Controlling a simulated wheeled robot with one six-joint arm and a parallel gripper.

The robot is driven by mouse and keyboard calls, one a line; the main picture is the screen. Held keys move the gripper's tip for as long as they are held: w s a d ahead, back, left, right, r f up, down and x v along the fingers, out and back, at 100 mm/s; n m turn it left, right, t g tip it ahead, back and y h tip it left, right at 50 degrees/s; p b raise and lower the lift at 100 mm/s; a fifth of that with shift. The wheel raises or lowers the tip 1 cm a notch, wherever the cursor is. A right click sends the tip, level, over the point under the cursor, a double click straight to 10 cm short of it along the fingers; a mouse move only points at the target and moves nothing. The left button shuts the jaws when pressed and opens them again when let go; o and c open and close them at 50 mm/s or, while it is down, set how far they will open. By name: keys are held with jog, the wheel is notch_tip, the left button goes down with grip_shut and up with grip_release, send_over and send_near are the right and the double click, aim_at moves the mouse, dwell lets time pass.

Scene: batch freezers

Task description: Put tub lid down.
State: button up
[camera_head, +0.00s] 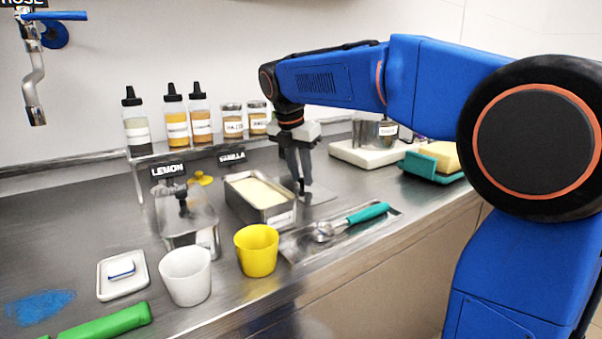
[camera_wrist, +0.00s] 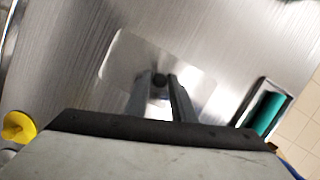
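The tub lid is a clear, shiny rectangular sheet with a dark knob. It shows in the wrist view (camera_wrist: 128,61) under my fingers and in the head view (camera_head: 321,196) to the right of the vanilla tub (camera_head: 277,215). My gripper (camera_wrist: 161,82) points down with its fingers on either side of the knob and looks shut on it. In the head view, my gripper (camera_head: 304,187) is low over the counter. The lid looks flat and at or very near the counter; I cannot tell whether it touches. The vanilla tub is uncovered, showing pale ice cream.
The lemon tub (camera_head: 190,235) has a clear lid with a knob. A tray (camera_head: 292,246) with a teal-handled scoop (camera_head: 352,220) lies in front of the lid. A yellow cup (camera_head: 257,250) and white cup (camera_head: 186,275) stand near the front edge. Bottles (camera_head: 177,128) line the back.

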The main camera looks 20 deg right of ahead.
jog(key=shift+o, duration=0.9)
jog(key=shift+r, duration=0.25)
jog(key=v, duration=1.1)
jog(key=shift+r, duration=0.4)
jog(key=shift+s+a, duration=0.1)
jog(key=shift+s, duration=0.05)
